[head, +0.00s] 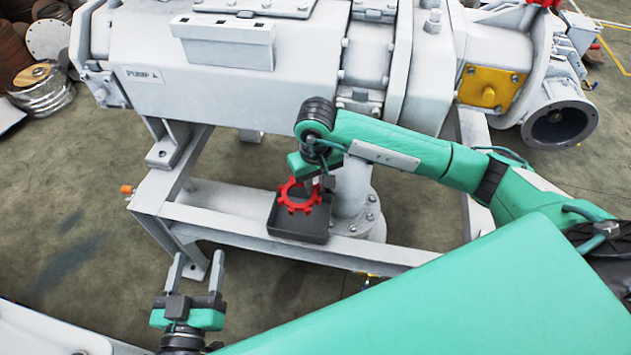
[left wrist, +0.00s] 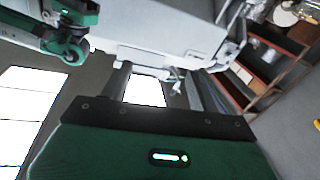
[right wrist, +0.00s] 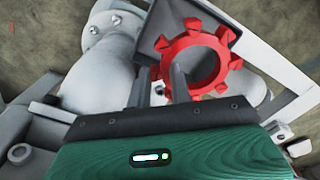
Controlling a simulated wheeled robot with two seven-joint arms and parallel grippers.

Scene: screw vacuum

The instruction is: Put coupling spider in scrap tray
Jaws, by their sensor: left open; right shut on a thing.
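The coupling spider is a red toothed ring (head: 299,207). It is above the scrap tray, a dark square tray (head: 288,232) on the grey frame beam under the pump. My right gripper (head: 312,184) is shut on the ring's rim. In the right wrist view the ring (right wrist: 201,58) sits at the fingertips, with the dark tray (right wrist: 158,22) behind it. I cannot tell whether the ring touches the tray. My left gripper (head: 199,262) is open and empty, low at the left; its fingers (left wrist: 145,85) show nothing between them in the left wrist view.
The pump body (head: 240,95) stands over the frame beam (head: 225,230). A grey pipe column (head: 352,195) with a bolted flange stands right beside the tray. Round metal parts (head: 42,88) lie on the floor at the far left.

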